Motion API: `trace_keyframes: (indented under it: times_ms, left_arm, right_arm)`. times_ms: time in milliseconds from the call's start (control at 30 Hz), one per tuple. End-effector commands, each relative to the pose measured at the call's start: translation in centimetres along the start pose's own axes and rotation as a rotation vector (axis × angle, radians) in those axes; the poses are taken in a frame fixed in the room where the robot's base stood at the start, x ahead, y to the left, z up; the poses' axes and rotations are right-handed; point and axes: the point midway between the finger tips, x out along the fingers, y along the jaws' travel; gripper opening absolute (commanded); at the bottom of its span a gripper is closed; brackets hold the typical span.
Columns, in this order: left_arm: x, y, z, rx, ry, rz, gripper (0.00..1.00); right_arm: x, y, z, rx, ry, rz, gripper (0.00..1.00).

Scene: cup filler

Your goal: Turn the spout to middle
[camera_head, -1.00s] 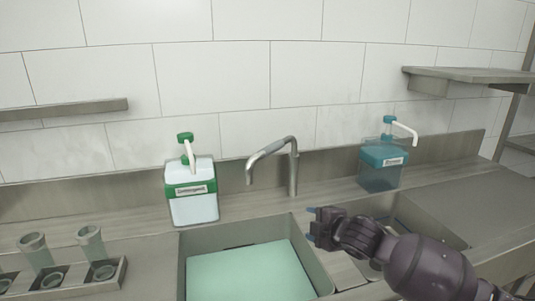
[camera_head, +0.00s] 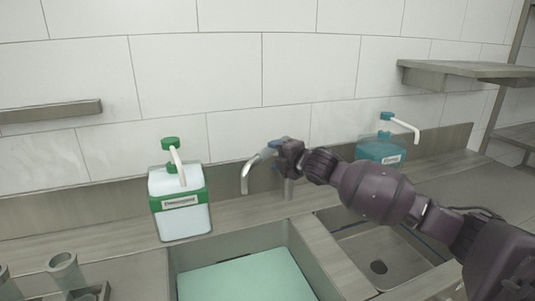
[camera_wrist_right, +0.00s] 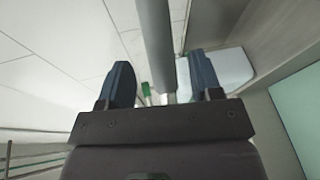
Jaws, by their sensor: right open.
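The spout (camera_head: 247,178) is a curved metal tube behind the sinks. Its tip hangs down to the left, over the back of the left sink. Its upper bend is partly hidden by my right gripper (camera_head: 277,149). In the right wrist view the spout tube (camera_wrist_right: 156,45) runs between the two blue fingertips of my right gripper (camera_wrist_right: 164,82), with gaps on both sides. The right gripper is open around the tube. My left gripper is not in view.
A white and green detergent bottle (camera_head: 180,205) stands left of the spout. A teal bottle (camera_head: 381,151) stands to the right, partly behind my arm. The left sink holds a green panel (camera_head: 240,278); the right sink (camera_head: 385,262) looks empty. Metal cups (camera_head: 64,268) stand at the lower left.

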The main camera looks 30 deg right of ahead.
Motion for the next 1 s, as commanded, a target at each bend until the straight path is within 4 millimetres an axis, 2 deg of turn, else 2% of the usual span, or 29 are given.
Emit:
trace_keyframes:
  times_ms: [100,300,733,1000]
  left_arm:
    - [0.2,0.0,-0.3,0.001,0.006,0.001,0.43]
    - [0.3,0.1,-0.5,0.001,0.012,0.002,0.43]
    - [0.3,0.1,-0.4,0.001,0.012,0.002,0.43]
    - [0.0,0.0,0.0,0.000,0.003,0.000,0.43]
  right_arm:
    - [1.8,0.1,-0.1,0.003,0.001,0.001,0.59]
    - [3.8,0.0,0.0,0.001,0.000,0.000,0.59]
    - [4.5,0.0,-0.1,0.000,0.001,-0.001,0.59]
    - [4.5,0.0,0.0,0.000,0.001,-0.001,0.19]
